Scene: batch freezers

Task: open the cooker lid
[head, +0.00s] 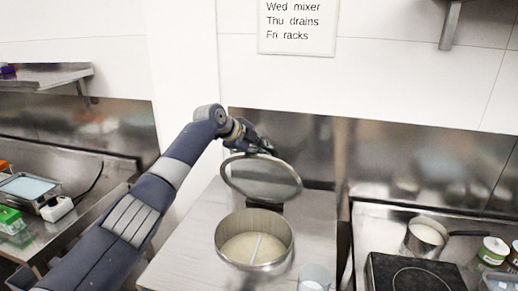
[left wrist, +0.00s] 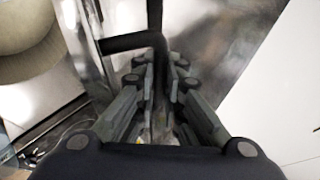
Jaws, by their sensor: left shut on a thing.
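The cooker (head: 254,262) is a round metal pot on the steel counter, with pale contents and a light stick-like thing inside. Its lid (head: 262,180), a glass disc with a metal rim, stands tilted up behind the pot's mouth, near a dark hinge piece (head: 264,208). My left gripper (head: 254,147) is at the lid's upper edge. In the left wrist view its fingers (left wrist: 158,100) are shut on a black bar-like handle (left wrist: 135,41). The pot's round opening (left wrist: 22,50) shows at upper left there. My right gripper is in neither view.
A small translucent cup (head: 314,278) stands right of the pot. Further right are a black hotplate (head: 415,274), a saucepan (head: 426,236) and cans (head: 492,251). A steel backsplash (head: 310,150) is close behind the lid. The left counter holds a blue-topped tray (head: 28,188).

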